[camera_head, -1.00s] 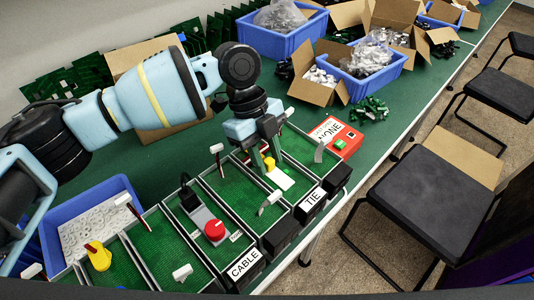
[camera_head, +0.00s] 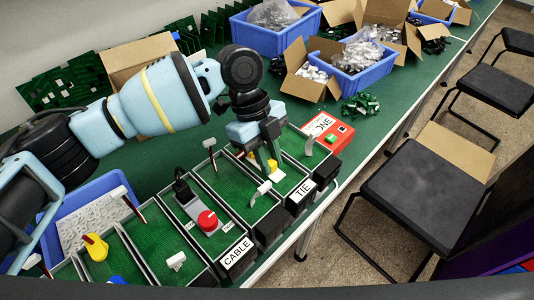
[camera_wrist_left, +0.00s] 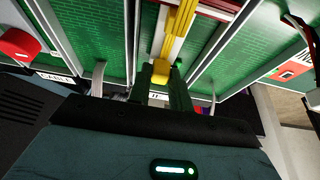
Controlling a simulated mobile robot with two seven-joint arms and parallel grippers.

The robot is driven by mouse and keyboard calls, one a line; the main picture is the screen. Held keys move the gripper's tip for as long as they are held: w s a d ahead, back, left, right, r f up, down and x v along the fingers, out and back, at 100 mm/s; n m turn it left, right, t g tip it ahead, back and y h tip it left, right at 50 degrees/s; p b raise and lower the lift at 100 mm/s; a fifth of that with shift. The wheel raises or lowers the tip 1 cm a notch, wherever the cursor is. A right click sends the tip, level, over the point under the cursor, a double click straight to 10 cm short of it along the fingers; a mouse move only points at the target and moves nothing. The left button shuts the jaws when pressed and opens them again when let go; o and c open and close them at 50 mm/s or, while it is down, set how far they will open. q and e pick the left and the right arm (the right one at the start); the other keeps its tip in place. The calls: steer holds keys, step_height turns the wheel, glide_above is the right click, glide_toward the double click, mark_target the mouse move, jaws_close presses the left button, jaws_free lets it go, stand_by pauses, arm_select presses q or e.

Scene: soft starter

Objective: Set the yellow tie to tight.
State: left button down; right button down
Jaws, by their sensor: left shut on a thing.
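The yellow tie (camera_wrist_left: 178,28) runs along a green-floored lane in the left wrist view, with a yellow block (camera_wrist_left: 161,72) at its near end. My left gripper (camera_wrist_left: 162,85) is shut on that block, with one finger on each side. In the head view the left gripper (camera_head: 264,162) reaches down into the lane with the TIE label (camera_head: 301,191). A bit of yellow (camera_head: 275,167) shows beside its fingers; the rest is largely hidden by them. My right gripper is not in view.
Walled lanes stand on both sides, one with a red knob (camera_head: 207,220) and one with a white lever (camera_head: 260,193). A red box with a green button (camera_head: 330,138) stands to the right. Blue bins and cardboard boxes (camera_head: 310,85) stand farther back.

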arm_select(q)
steer(key=c, duration=1.3)
jaws_free()
steer(key=shift+b+v, duration=0.3)
steer(key=shift+v, duration=3.6)
